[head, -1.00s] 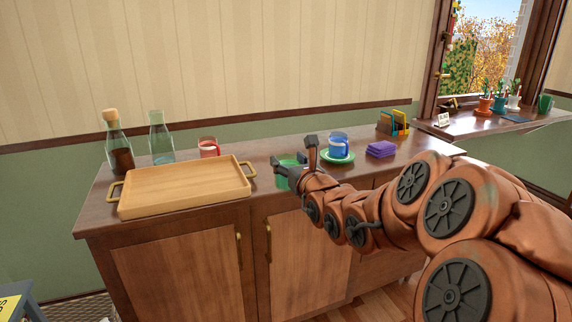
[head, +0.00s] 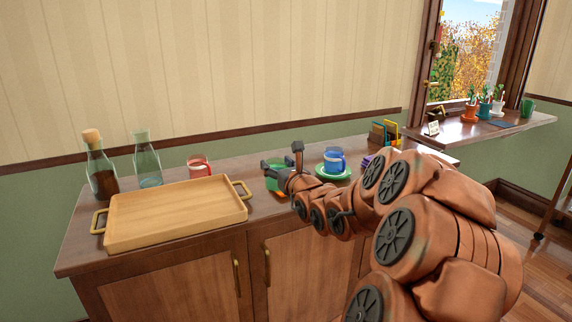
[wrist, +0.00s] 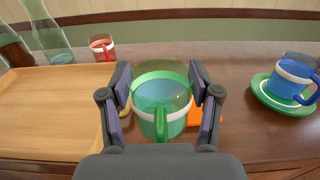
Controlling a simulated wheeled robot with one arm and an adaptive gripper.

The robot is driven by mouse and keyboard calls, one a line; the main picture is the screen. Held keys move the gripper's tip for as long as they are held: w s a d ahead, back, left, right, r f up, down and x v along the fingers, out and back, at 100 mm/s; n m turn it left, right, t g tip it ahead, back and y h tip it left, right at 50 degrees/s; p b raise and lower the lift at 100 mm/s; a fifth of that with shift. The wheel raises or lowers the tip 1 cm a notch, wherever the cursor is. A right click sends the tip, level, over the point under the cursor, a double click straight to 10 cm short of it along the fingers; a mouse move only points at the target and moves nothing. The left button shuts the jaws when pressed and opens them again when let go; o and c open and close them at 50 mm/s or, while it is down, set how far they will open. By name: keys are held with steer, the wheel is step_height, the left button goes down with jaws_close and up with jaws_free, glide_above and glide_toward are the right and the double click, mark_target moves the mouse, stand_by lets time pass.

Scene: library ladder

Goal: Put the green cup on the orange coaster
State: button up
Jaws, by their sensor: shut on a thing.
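The green cup (wrist: 163,100) is see-through with a pale band and a green handle facing the wrist camera. My gripper (wrist: 161,84) is shut on it, one finger on each side. In the head view my gripper (head: 281,163) holds the green cup (head: 274,180) at the cabinet top, right of the tray. The orange coaster (wrist: 208,115) shows at the cup's right side in the wrist view, partly hidden by the cup and finger. A sliver of the coaster (head: 281,194) shows below the cup in the head view. I cannot tell whether they touch.
A wooden tray (head: 175,215) lies to the left, with two bottles and a red mug (head: 199,166) behind. A blue cup (head: 334,160) stands on a green saucer (head: 333,173) to the right. Another green cup (head: 527,107) stands on the windowsill with several plants.

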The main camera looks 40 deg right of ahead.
steer(key=shift+w+d+f+p, duration=0.1)
steer(key=shift+w+d+f, duration=0.7)
steer(key=shift+d, duration=0.55)
steer(key=shift+w+d+f+p, duration=0.1)
steer(key=shift+w+d+f, duration=0.6)
steer(key=shift+d, duration=0.7)
steer(key=shift+w+d+f+p, duration=0.1)
steer(key=shift+w+d+f, duration=0.7)
steer(key=shift+d, duration=0.55)
steer(key=shift+f, duration=0.1)
steer(key=o, duration=1.3)
steer(key=shift+c, duration=0.2)
steer(key=shift+r, duration=0.2)
